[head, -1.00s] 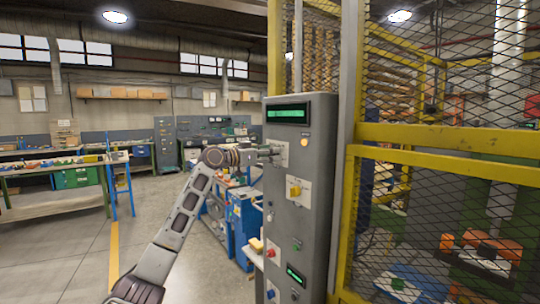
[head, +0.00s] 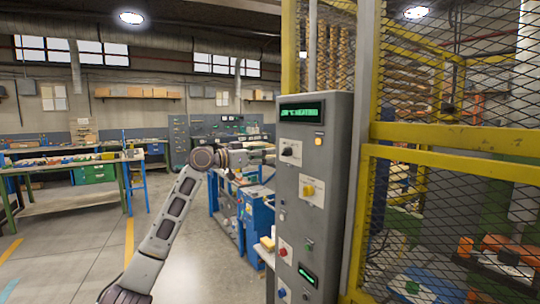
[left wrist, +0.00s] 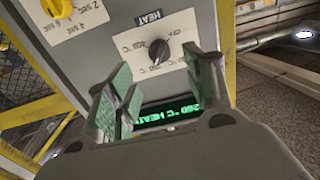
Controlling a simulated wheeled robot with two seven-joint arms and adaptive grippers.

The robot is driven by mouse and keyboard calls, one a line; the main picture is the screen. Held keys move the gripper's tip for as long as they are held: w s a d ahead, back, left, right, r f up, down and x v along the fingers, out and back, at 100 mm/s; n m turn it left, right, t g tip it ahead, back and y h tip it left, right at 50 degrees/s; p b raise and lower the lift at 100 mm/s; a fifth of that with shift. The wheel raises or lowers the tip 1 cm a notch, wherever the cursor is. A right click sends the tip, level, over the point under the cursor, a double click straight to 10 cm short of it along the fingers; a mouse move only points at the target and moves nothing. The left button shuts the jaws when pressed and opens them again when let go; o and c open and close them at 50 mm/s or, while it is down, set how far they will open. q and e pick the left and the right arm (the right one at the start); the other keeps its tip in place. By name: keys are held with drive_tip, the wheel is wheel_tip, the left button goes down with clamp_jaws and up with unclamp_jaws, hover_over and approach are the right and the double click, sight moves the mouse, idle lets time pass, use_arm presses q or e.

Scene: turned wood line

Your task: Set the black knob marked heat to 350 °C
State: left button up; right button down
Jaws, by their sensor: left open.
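The black heat knob (head: 287,151) sits on a white plate on the upper front of the grey control cabinet (head: 320,255). In the left wrist view the knob (left wrist: 159,50) is beside a HEAT label (left wrist: 148,18); its exact pointer setting is too small to read. My left gripper (head: 268,156) is just left of the knob in the head view. In the left wrist view the left gripper (left wrist: 160,78) is open, with empty space between its green-padded fingers; the knob shows beyond them, apart. The display (left wrist: 170,112) appears to read 260 °C and heating. My right gripper is not in view.
Yellow-framed mesh fencing (head: 450,135) stands to the right. Blue machinery (head: 255,210) stands behind the cabinet's left side.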

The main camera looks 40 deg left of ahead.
use_arm(q)
drive_tip(key=shift+v, duration=1.95)
